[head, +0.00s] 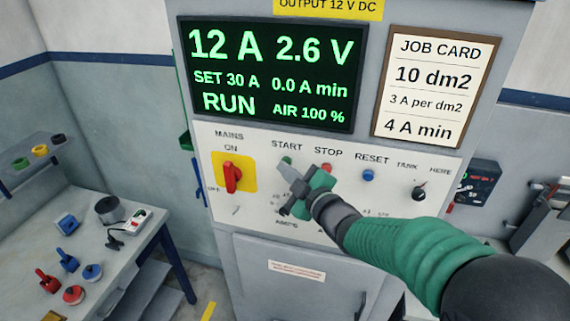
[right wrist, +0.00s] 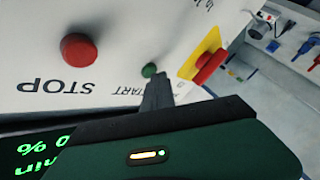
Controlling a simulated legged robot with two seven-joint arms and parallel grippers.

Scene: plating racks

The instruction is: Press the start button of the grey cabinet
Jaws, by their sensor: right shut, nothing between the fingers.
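The grey cabinet (head: 375,78) stands in front of me with a white control panel. Its green start button (head: 287,160) sits under the START label, and it also shows in the right wrist view (right wrist: 149,71). My right gripper (head: 288,172) is shut and empty, its fingertips at the start button and partly over it. In the right wrist view the fingertips (right wrist: 157,88) overlap the button's edge; I cannot tell if they touch it. The display (head: 270,75) reads RUN, 12 A, 2.6 V. My left gripper is not in view.
A red stop button (head: 327,168) and blue reset button (head: 368,175) lie to the right of start. A red mains switch (head: 232,177) on a yellow plate is to the left, at ON. A table (head: 62,205) with small tools stands at left.

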